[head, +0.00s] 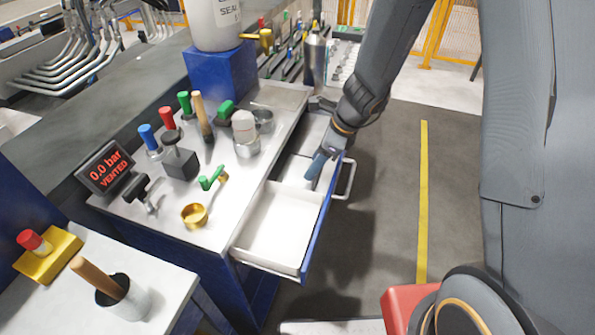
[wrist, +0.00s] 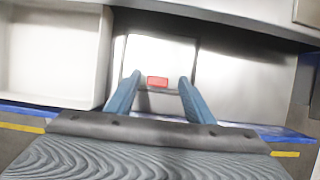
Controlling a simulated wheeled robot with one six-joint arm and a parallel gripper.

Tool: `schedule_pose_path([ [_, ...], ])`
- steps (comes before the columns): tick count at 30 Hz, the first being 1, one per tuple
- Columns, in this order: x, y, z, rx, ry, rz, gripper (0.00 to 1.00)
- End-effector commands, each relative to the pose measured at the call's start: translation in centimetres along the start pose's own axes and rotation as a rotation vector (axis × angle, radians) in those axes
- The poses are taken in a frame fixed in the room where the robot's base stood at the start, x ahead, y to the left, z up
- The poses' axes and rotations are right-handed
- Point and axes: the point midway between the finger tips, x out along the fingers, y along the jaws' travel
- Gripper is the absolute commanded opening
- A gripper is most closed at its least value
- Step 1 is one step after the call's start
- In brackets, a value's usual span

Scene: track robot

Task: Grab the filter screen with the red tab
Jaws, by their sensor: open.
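The red tab (wrist: 157,81) shows in the wrist view at the near edge of a pale flat square panel (wrist: 160,52), which looks like the filter screen. It lies in a compartment of the open drawer (head: 278,222). My gripper (wrist: 160,78) is open and empty, with one blue finger on each side of the tab and a gap on both sides. In the head view my gripper (head: 318,164) reaches down into the far part of the drawer. The red tab cannot be made out there. How high the fingertips are above the screen is hard to tell.
The drawer's near compartment (head: 275,225) is empty. Its blue front with a handle (head: 346,180) stands close to my gripper. The workbench top (head: 130,215) beside it carries a brass cup (head: 194,215), colored-handled tools and a pressure display (head: 104,172).

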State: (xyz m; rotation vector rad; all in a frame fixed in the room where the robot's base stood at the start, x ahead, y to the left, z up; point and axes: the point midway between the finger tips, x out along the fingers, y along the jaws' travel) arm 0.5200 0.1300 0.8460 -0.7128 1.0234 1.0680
Motion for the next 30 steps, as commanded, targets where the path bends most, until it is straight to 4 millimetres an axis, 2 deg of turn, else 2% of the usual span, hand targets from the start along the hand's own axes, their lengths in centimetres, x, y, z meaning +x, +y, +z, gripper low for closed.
schedule_pose_path([
  [8, 0.3, 0.0, 0.1, -0.003, 0.0, 0.0, 0.48],
  [15, 0.3, 0.1, 0.1, -0.004, 0.0, 0.0, 0.08],
  [17, 0.3, 0.1, 0.1, -0.004, 0.0, 0.0, 0.01],
  [25, 0.1, 0.1, 0.2, -0.005, 0.0, 0.0, 0.01],
  [30, -0.9, 0.0, 0.7, -0.006, -0.002, -0.002, 0.01],
])
